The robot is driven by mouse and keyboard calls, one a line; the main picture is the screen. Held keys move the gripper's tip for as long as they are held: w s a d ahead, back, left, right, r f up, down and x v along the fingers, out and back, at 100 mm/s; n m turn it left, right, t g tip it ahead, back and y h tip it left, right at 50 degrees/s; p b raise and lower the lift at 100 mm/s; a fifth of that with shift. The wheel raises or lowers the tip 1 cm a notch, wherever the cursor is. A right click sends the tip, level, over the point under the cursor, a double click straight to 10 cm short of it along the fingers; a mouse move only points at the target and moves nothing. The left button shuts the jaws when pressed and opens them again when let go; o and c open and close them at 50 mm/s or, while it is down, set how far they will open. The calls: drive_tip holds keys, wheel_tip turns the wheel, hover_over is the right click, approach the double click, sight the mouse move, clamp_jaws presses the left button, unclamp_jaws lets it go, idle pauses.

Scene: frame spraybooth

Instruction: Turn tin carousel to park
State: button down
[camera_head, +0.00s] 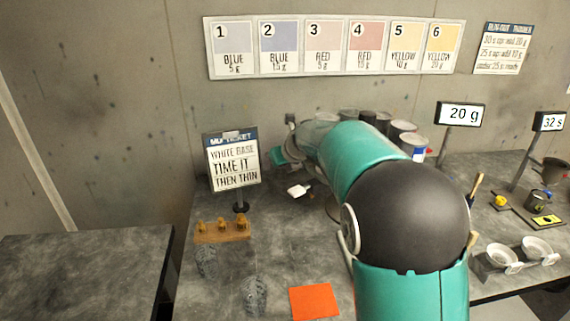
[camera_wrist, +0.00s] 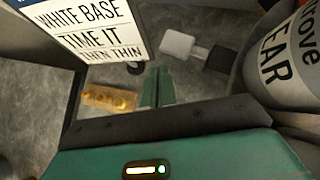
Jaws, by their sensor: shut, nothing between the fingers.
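The tin carousel is mostly hidden behind my arm in the head view. Several tins (camera_head: 402,130) show past the arm at the back of the bench, some dark-topped and one with a white and blue side. In the wrist view a large grey tin (camera_wrist: 290,62) with black lettering ending in "EAR" fills the right edge. My gripper (camera_wrist: 158,72) is shut and empty, its green fingers together to the left of that tin, with a visible gap. I cannot see a park mark or how the carousel is turned.
A ticket sign (camera_head: 233,165) stands left of my arm, close in the wrist view too. A wooden block with brass pieces (camera_head: 222,231), a white-ended tool (camera_head: 299,190) and an orange square (camera_head: 314,302) lie on the bench. A "20 g" display (camera_head: 461,114) stands right.

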drive_tip(key=shift+w+a+f, duration=0.15)
drive_tip(key=shift+w+f, duration=0.05)
drive_tip(key=shift+w, duration=0.1)
